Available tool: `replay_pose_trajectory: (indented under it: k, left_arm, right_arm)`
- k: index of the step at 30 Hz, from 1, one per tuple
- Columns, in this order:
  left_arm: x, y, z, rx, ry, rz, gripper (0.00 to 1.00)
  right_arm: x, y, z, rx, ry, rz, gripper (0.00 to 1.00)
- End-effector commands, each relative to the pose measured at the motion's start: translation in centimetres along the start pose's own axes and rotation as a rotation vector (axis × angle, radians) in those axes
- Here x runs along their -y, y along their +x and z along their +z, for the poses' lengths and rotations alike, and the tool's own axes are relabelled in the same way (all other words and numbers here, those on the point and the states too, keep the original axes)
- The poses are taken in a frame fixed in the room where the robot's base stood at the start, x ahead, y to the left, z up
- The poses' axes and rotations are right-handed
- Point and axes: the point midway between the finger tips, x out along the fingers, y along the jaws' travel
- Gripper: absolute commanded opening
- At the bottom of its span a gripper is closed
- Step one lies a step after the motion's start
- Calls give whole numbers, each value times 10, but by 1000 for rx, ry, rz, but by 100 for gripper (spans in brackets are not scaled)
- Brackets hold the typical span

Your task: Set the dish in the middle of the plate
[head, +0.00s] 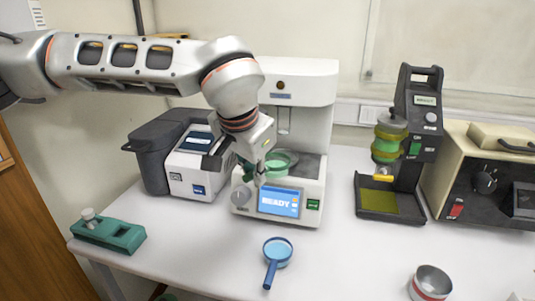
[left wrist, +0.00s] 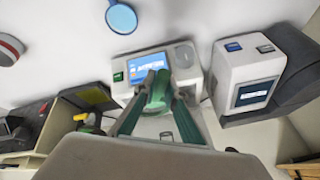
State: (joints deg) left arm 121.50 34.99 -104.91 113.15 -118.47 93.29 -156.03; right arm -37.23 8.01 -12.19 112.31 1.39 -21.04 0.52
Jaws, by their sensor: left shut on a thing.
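The dish (head: 284,160) is a shallow, translucent green vessel at the front of the white READY-screen machine (head: 300,85). My left gripper (head: 261,168) is shut on the dish at its left side, over the machine's ledge. The left wrist view shows the green dish (left wrist: 157,92) between the fingertips. The plate (head: 309,167) seems to be the dark grey surface under and to the right of the dish; the gripper and dish hide part of it. I cannot tell whether the dish touches it. My right gripper is not in view.
A white and dark grey instrument (head: 192,180) stands close on the left. A black stand (head: 408,150) with a green-yellow vessel and a beige box (head: 465,150) are on the right.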

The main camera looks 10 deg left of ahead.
Motion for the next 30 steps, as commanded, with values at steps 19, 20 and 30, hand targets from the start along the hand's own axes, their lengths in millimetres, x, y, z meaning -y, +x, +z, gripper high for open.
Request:
replay_pose_trajectory:
  k: [19, 20, 30]
  left_arm:
    - [41, 41, -80, 0, -2, 0, 0]
    - [43, 43, -83, 0, -3, 0, 0]
    - [44, 61, -83, 0, -1, 0, 0]
  right_arm:
    - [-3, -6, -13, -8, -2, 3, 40]
    - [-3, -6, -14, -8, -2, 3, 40]
    - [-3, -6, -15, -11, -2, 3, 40]
